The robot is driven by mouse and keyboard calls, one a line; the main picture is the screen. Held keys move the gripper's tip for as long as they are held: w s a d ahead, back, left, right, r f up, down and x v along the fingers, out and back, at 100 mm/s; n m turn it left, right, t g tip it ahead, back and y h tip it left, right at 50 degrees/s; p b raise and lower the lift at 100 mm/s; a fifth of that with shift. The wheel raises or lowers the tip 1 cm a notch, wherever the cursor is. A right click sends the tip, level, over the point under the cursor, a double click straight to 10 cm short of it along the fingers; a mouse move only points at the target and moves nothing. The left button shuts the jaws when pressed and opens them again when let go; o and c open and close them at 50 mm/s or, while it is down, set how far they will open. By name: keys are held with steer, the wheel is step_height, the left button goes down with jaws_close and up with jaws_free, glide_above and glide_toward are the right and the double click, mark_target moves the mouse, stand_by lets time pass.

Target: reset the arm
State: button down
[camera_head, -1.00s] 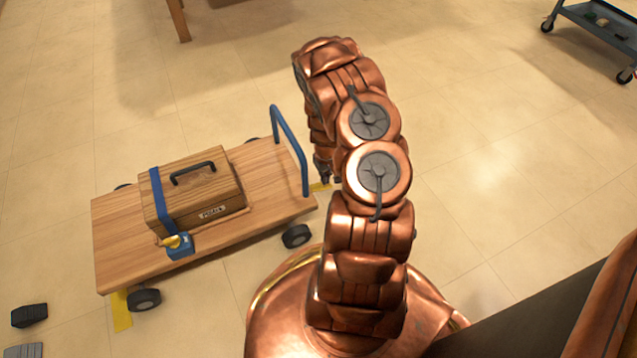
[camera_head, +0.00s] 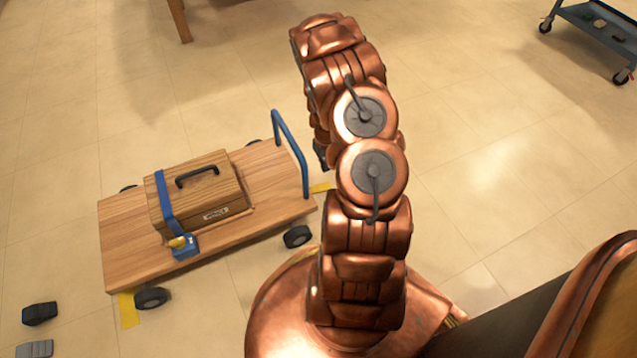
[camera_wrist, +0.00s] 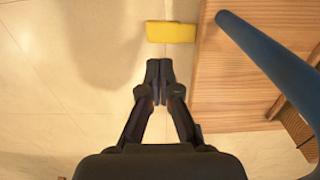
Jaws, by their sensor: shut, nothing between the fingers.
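My copper arm stands in the middle of the head view, arched up with its end bent down. My gripper (camera_wrist: 159,70) shows in the wrist view, with its fingertips together and nothing between them. It points at the bare floor, beside the wooden cart (camera_wrist: 225,75). In the head view the gripper is mostly hidden behind my arm; only a dark bit of it shows.
The wooden cart (camera_head: 125,235) with a blue handle (camera_head: 290,150) carries a strapped wooden box (camera_head: 205,190). Yellow tape (camera_wrist: 170,32) marks the floor. Dark blocks (camera_head: 39,314) lie at lower left. A blue trolley (camera_head: 600,30) stands far right. Floor between is clear.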

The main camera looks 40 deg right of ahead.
steer(key=shift+r, duration=0.2)
stand_by(0.4)
steer(key=s+a+r+p, duration=0.1)
steer(key=a+r+p, duration=0.55)
steer(key=r, duration=0.95)
steer(key=s+a+r+n+p, duration=0.1)
steer(key=a+r+p, duration=0.55)
steer(key=r, duration=0.85)
steer(key=s+a+r+p, duration=0.1)
steer(key=a+r+p, duration=0.55)
steer(key=r, duration=0.95)
steer(key=s+a+r+n+p, duration=0.1)
steer(key=s+a+r+p, duration=0.3)
steer(key=r, duration=0.5)
steer(key=s+a+r+n+g+p, duration=0.1)
steer(key=s+a+r+p, duration=0.3)
steer(key=s+r+p, duration=0.4)
steer(key=s+a+r+p, duration=0.5)
steer(key=s+r, duration=0.3)
steer(key=r, duration=0.3)
steer(key=shift+s+r+n+g+p, duration=0.2)
steer(key=shift+s+n+g+p, duration=0.2)
steer(key=shift+p, duration=0.15)
